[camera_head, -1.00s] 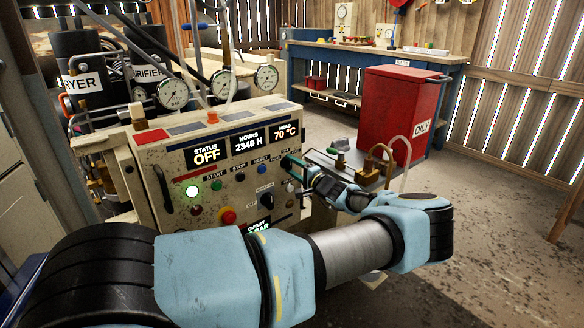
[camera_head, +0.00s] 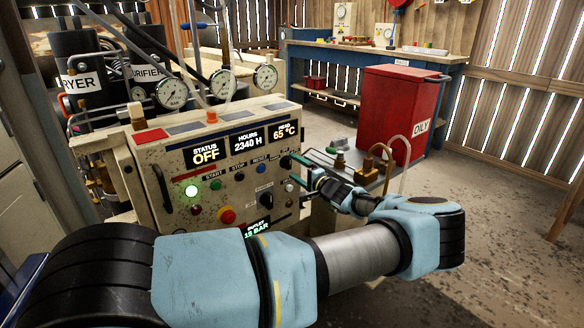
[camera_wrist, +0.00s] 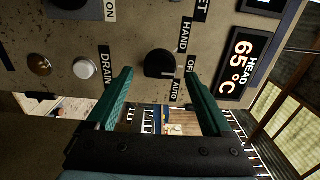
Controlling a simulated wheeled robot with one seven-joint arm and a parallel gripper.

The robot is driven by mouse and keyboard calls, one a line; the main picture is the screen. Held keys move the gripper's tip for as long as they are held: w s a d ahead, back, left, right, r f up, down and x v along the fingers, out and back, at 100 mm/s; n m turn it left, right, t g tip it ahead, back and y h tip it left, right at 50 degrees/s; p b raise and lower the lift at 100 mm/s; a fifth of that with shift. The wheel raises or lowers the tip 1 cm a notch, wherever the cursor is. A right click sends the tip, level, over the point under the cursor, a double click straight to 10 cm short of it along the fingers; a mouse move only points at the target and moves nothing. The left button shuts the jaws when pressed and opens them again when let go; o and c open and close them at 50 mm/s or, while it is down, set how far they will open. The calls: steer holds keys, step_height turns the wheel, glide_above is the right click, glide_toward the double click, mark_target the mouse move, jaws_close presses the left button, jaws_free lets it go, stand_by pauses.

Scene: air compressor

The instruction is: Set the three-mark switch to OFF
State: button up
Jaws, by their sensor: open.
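The three-mark switch (camera_wrist: 160,65) is a black round knob on the beige panel, with HAND, OFF and AUTO labels beside it in the wrist view. I cannot tell clearly which mark it points at. My gripper (camera_wrist: 163,78) is open, with one green finger on each side of the knob in the picture. The knob appears a little beyond the fingertips, and no contact shows. In the head view my gripper (camera_head: 307,170) is at the right edge of the control panel, and the fingers partly cover the area around the switch.
The HEAD display (camera_wrist: 241,62) reads 65 °C. In the head view, a red emergency button (camera_head: 227,216) and a black rotary knob (camera_head: 265,200) are lower on the panel.

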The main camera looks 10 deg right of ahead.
steer(key=v, duration=0.8)
steer(key=shift+s, duration=0.3)
steer(key=shift+d, duration=0.15)
